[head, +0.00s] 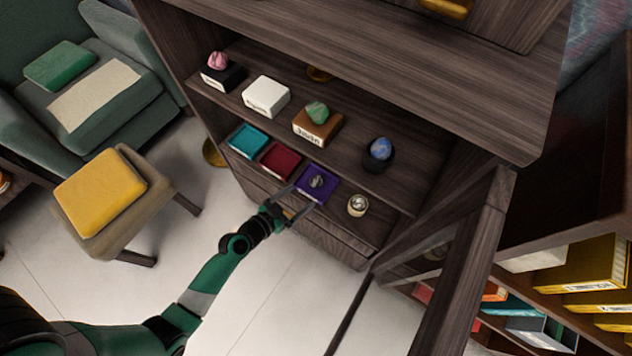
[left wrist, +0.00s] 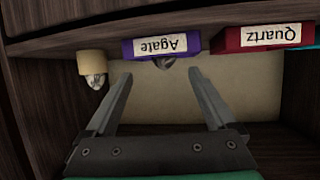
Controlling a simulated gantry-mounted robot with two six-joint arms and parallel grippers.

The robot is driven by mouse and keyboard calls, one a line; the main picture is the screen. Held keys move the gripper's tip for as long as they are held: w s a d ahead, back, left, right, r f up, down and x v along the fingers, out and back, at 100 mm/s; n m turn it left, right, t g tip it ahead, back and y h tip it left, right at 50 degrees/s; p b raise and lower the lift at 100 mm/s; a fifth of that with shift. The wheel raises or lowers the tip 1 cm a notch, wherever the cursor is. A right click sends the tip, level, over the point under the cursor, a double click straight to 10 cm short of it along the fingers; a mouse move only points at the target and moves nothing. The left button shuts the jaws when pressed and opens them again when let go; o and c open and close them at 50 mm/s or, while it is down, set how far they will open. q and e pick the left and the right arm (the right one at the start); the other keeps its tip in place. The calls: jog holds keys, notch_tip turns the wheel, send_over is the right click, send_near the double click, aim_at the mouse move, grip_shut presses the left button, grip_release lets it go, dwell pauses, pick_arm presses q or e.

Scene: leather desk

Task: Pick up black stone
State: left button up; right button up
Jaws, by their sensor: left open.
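A dark grey-black stone (head: 317,181) sits on a purple box (head: 328,190) on the lower shelf. In the left wrist view, which looks upside down, the stone (left wrist: 165,62) shows small and dark against the purple box (left wrist: 127,49) labelled "Agate". My left gripper (head: 298,202) is open and empty, just in front of the purple box. In the left wrist view its fingertips (left wrist: 160,75) are spread to either side of the stone. I cannot tell whether they touch it. My right gripper is not in view.
A dark red box (head: 281,160), labelled "Quartz" in the wrist view, and a teal box (head: 248,142) stand left of the purple box. A cream round holder (head: 357,205) stands right. The upper shelf (head: 350,150) is above, and an open cabinet door (head: 465,265) stands at right.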

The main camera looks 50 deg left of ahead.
aim_at(312, 185)
pick_arm(q)
jog(key=x, duration=0.3)
jog(key=shift+w, duration=0.2)
jog(key=shift+w+a+f+b, duration=0.2)
jog(key=shift+w+b, duration=0.1)
jog(key=shift+b, duration=0.2)
jog(key=x, duration=0.2)
jog(key=b+x, duration=0.1)
jog(key=x, duration=0.1)
jog(key=shift+w+a+r, duration=0.1)
jog(key=shift+w+a, duration=0.1)
jog(key=shift+w, duration=0.15)
jog(key=shift+s, duration=0.2)
grip_shut()
